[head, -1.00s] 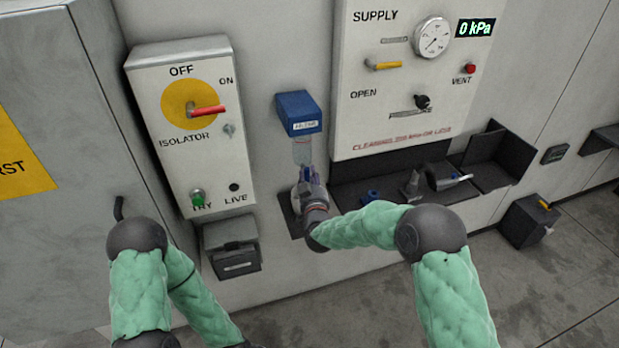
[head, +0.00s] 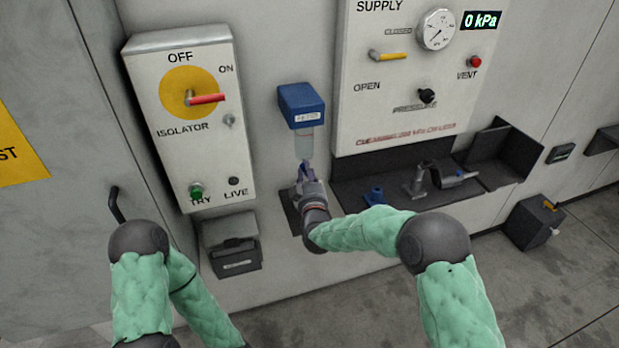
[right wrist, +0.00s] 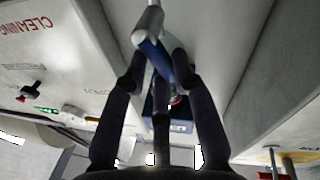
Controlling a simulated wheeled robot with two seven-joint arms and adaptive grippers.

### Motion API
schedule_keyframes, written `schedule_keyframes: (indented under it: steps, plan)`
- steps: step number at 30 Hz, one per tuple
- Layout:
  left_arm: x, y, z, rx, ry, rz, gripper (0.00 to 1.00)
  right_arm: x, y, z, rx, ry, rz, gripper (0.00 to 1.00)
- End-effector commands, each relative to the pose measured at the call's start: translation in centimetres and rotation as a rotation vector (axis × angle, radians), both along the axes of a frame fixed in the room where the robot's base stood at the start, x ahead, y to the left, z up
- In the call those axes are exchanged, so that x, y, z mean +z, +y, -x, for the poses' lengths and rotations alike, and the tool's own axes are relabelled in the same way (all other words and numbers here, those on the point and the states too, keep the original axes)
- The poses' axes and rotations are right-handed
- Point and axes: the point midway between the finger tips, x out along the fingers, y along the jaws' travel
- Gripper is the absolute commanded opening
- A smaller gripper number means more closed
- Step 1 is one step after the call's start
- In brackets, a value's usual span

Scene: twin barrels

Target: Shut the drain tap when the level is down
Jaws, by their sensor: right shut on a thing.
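The blue filter head (head: 300,105) with its clear bowl (head: 305,142) is fixed to the wall left of the supply panel. The liquid level in the bowl is too small to read. My right gripper (head: 304,178) is just below the bowl. In the right wrist view its fingers (right wrist: 158,70) are closed around a blue lever (right wrist: 153,52) that joins a pale grey cylinder (right wrist: 149,24); this seems to be the drain tap. How far the tap is turned cannot be told. My left gripper is out of the head view.
The isolator box (head: 215,130) has its red handle pointing right. The supply panel (head: 400,130) has a yellow lever and a display reading 0 kPa. A dark tray (head: 350,195) at right holds a blue piece and grey parts. A small dark box (head: 232,245) is below left.

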Motion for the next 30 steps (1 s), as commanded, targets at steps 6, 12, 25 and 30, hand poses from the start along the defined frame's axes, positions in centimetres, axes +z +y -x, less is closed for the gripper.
schedule_keyframes:
  steps: [6, 12, 25, 30]
  plan:
    - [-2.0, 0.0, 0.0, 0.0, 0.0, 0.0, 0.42, -0.6, 0.6, 0.2, 0.001, -0.065, 0.197, 0.0]
    - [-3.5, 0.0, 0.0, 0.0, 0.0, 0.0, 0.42, -1.0, 1.0, 0.3, 0.0, -0.124, 0.378, 0.0]
    - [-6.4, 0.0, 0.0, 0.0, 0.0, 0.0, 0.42, -2.0, 1.7, 0.5, 0.0, -0.249, 0.759, 0.0]
    - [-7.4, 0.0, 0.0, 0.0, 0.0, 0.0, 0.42, -2.4, 1.9, 0.6, 0.0, -0.29, 0.888, 0.0]
